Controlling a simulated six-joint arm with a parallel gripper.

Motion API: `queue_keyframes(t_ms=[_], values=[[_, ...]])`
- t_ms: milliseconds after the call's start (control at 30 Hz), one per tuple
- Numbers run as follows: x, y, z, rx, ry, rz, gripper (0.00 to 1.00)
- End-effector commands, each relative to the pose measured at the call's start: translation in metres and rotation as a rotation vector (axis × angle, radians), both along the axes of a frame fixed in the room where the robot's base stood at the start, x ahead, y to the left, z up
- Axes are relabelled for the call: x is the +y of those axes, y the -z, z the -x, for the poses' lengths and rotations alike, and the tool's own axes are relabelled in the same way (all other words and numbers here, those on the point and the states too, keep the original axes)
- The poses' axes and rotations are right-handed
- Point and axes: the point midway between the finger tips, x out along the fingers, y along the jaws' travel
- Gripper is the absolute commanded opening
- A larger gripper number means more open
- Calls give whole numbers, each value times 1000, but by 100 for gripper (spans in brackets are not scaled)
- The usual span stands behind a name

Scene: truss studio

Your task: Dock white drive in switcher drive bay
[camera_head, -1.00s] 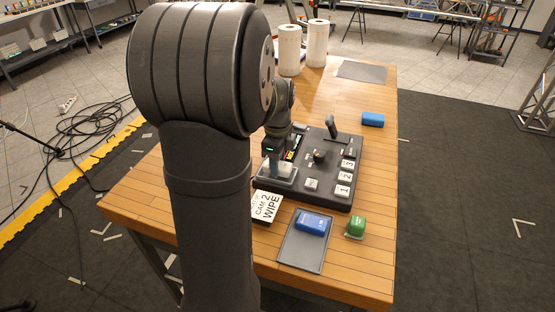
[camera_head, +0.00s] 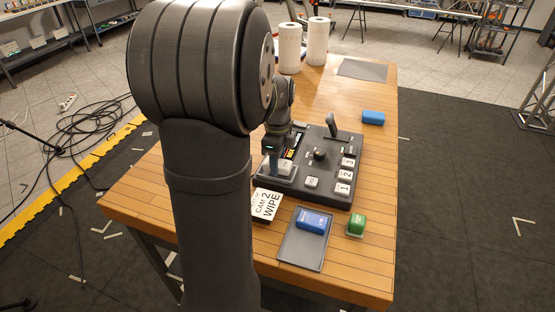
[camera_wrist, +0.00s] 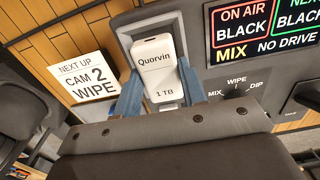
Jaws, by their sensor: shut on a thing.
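The white drive (camera_wrist: 158,62), marked Quorvin 1 TB, is held between the two blue fingers of my gripper (camera_wrist: 160,92) in the wrist view. A pale grey frame of the drive bay (camera_wrist: 126,36) shows around and behind the drive. I cannot tell how deep the drive sits in it. In the head view my gripper (camera_head: 275,166) is over the left part of the dark switcher (camera_head: 330,185), and the drive is mostly lost beside the fingers. The switcher screen (camera_wrist: 262,32) reads NO DRIVE in the wrist view.
A grey tray (camera_head: 291,257) with a blue drive (camera_head: 313,221) and a green drive (camera_head: 356,224) are in front. A blue block (camera_head: 373,118) and two white rolls (camera_head: 289,50) are farther back.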

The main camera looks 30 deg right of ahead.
Motion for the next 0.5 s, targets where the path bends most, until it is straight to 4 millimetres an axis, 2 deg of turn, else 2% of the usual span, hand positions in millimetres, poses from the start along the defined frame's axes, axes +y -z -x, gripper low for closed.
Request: queue_keyframes(t_ms=[500], values=[[0,7,0,-1,0,1,11]])
